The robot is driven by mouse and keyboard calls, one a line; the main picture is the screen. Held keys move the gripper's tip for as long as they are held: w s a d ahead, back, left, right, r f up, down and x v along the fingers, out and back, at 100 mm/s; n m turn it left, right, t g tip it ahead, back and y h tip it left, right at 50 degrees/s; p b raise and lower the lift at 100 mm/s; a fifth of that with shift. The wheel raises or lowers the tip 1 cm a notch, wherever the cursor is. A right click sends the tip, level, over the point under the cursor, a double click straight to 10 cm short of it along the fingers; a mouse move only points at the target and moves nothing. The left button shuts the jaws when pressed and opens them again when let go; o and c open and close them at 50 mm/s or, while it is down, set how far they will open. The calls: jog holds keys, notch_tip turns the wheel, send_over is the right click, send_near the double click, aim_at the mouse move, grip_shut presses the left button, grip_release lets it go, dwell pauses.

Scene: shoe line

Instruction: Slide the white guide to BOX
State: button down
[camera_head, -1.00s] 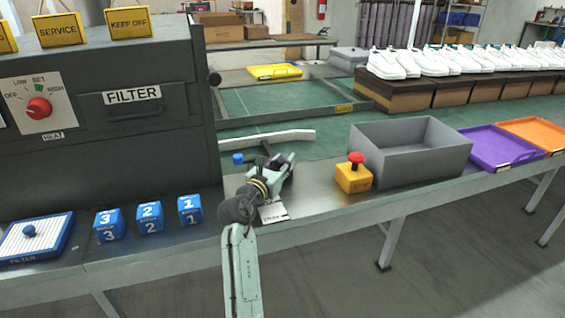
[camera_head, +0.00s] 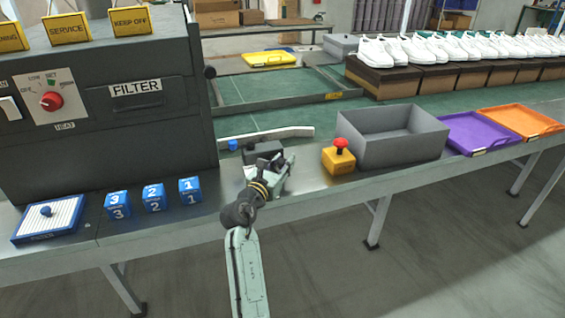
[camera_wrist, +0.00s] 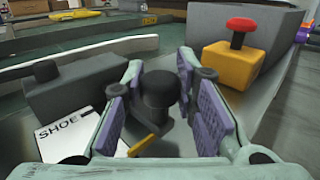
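The white guide (camera_head: 265,135) is a long pale bar across the green belt behind the bench edge. It also shows in the wrist view (camera_wrist: 110,48). A blue knob (camera_head: 232,145) stands by its left end. My gripper (camera_head: 282,168) is open over the bench, on the near side of the guide and apart from it. In the wrist view, a black knob (camera_wrist: 158,90) stands between its spread fingers (camera_wrist: 165,115), with a yellow pointer (camera_wrist: 142,145) below. I cannot tell whether a finger touches the knob. A white card (camera_wrist: 68,134) reading SHOE lies left of the fingers.
A dark block (camera_wrist: 72,97) lies left of the gripper. A yellow box with a red button (camera_head: 339,160) and a grey bin (camera_head: 405,150) stand to the right. Blue numbered blocks (camera_head: 153,200) and the dark filter machine (camera_head: 150,140) are to the left.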

jog(key=c, duration=1.3)
grip_release()
jog(key=v, duration=1.2)
